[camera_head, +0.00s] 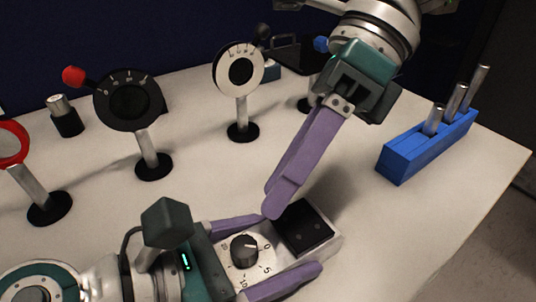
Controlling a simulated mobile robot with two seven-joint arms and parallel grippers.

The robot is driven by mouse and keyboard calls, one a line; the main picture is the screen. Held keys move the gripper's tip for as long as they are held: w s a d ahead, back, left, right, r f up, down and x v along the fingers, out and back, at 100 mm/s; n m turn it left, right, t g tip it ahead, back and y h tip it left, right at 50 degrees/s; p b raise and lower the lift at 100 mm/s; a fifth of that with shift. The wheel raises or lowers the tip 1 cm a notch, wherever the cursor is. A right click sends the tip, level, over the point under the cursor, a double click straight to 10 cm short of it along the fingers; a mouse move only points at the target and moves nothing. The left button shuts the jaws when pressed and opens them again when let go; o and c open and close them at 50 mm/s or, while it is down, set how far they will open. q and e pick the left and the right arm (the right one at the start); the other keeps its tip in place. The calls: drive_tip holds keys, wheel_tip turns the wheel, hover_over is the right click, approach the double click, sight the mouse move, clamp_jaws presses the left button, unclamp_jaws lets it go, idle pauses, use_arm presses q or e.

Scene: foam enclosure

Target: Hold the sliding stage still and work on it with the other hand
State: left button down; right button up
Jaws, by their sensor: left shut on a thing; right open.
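The sliding stage (329,246) lies on the white table at the lower middle. It has a pale plate with a dark knob (244,248) and printed numbers, and a black square block (303,228) at its far right end. My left gripper (290,247) comes in low from the left and is shut on the stage, one purple finger along each side. My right gripper (272,208) reaches down from the top right. It is open, and its purple fingers overlap in this view. Their tips are beside the black block's left corner; I cannot tell if they touch it.
A black dial on a post (130,100) with a red-tipped lever, a white dial on a post (239,70) and a red ring on a post (14,142) stand behind. A blue rack (425,146) with metal rods stands at the right. The table's right front area is clear.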

sight(255, 244)
drive_tip(key=d+m+y, duration=0.1)
drive_tip(key=m, duration=0.4)
drive_tip(key=d+m+y, duration=0.1)
drive_tip(key=m, duration=0.4)
drive_tip(key=s+d+m+t+y, duration=0.1)
drive_tip(key=d+m, duration=0.1)
drive_tip(key=m, duration=0.2)
drive_tip(key=shift+s+f+m+y, duration=0.1)
drive_tip(key=shift+f+m+y, duration=0.25)
drive_tip(key=shift+m+y, duration=0.05)
drive_tip(key=s+d+m+t+y, duration=0.1)
drive_tip(key=d+m+t+y, duration=0.1)
drive_tip(key=m, duration=0.7)
drive_tip(key=s+d+m+t+y, duration=0.1)
drive_tip(key=d+m, duration=0.2)
drive_tip(key=m, duration=0.6)
drive_tip(key=x, duration=0.7)
drive_tip(key=w+x, duration=0.1)
drive_tip(key=x, duration=0.3)
drive_tip(key=shift+a, duration=0.45)
clamp_jaws()
